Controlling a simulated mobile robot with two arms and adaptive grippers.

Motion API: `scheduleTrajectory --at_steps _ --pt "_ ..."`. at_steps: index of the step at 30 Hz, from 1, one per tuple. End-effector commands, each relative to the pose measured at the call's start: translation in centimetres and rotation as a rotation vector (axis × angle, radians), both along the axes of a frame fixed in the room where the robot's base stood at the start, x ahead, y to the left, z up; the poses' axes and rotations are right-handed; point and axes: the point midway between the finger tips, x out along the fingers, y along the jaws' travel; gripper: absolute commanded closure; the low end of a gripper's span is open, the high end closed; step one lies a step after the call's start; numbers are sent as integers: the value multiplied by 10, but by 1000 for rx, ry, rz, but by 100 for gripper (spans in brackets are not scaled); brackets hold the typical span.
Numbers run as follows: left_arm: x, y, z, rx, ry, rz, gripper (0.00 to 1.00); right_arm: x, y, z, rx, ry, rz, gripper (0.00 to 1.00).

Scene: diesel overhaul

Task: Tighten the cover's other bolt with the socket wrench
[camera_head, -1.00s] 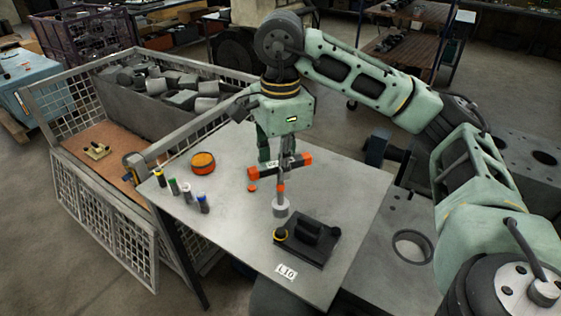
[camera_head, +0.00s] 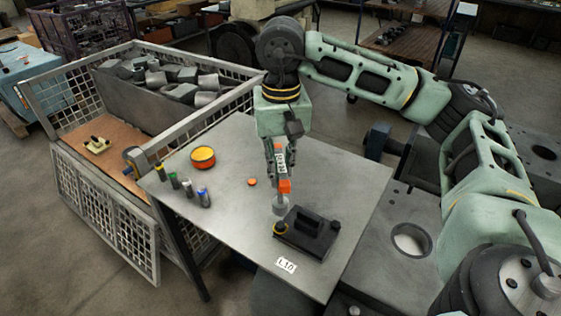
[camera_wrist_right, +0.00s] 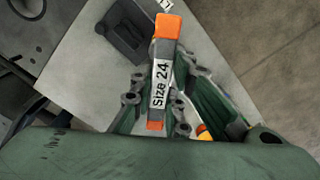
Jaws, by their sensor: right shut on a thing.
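My right gripper (camera_head: 279,158) is shut on the handle of the socket wrench (camera_head: 285,187), above the steel table. The wrench has orange ends and a "Size 24" label, clear in the right wrist view (camera_wrist_right: 158,85). Its grey socket (camera_head: 280,205) points down, by the far left corner of the cover in the picture. I cannot tell whether it touches anything. The cover (camera_head: 300,241) is a dark plate with a raised block, lying on the table; it also shows in the wrist view (camera_wrist_right: 124,30). A bolt with a yellow ring (camera_head: 281,227) shows at its left corner. The other bolt is not clearly visible. My left gripper is out of view.
On the table (camera_head: 235,220) lie an orange-yellow round tin (camera_head: 203,157), several small capped bottles (camera_head: 187,188), a small orange disc (camera_head: 252,182) and an "L10" label (camera_head: 286,265). A mesh crate (camera_head: 105,215) stands at the left. The table's middle is clear.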

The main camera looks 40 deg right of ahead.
Motion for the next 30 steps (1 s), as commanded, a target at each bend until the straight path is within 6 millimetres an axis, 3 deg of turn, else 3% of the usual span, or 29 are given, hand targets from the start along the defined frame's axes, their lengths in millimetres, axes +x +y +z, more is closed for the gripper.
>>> scheduleTrajectory --at_steps 1,9,16,19,22,30 --pt "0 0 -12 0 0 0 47 0 1 -9 1 1 66 100" --pt "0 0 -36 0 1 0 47 0 1 -14 1 0 429 100" --pt "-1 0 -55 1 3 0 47 0 1 -18 0 0 739 100" --pt "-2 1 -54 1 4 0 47 0 1 -16 -1 0 857 100" --pt "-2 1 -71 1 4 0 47 0 1 -36 -2 2 867 100" --pt "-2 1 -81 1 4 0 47 0 1 -48 -3 0 864 100"
